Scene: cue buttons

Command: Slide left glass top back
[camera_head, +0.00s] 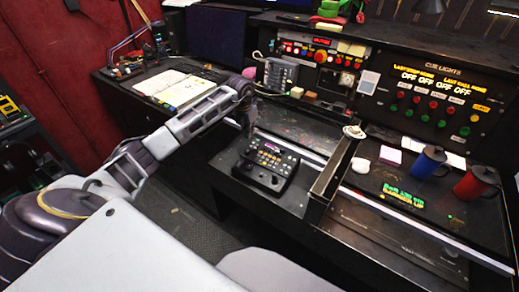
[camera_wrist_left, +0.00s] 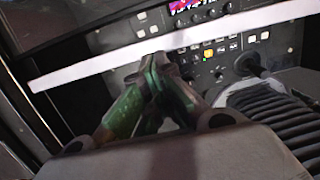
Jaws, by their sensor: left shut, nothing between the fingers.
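The left glass top (camera_head: 290,122) is a dark, glossy panel in the desk with a pale front edge strip (camera_head: 305,152). It lies behind the black control panel (camera_head: 266,163), which is uncovered. In the left wrist view the pale strip (camera_wrist_left: 90,67) crosses the picture behind the fingers, with the panel's knobs and buttons (camera_wrist_left: 215,45) around it. My left gripper (camera_head: 249,112) is at the left end of the strip. In the wrist view the gripper (camera_wrist_left: 160,65) has its fingertips together and empty, near the strip; I cannot tell whether they touch it. My right gripper is out of view.
A dark divider (camera_head: 328,180) stands right of the control panel. Beyond it are a blue mug (camera_head: 427,163), a red mug (camera_head: 476,183) and a second pale edge strip (camera_head: 430,232). A small grey box (camera_head: 280,74) and an open book (camera_head: 180,90) lie farther back.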

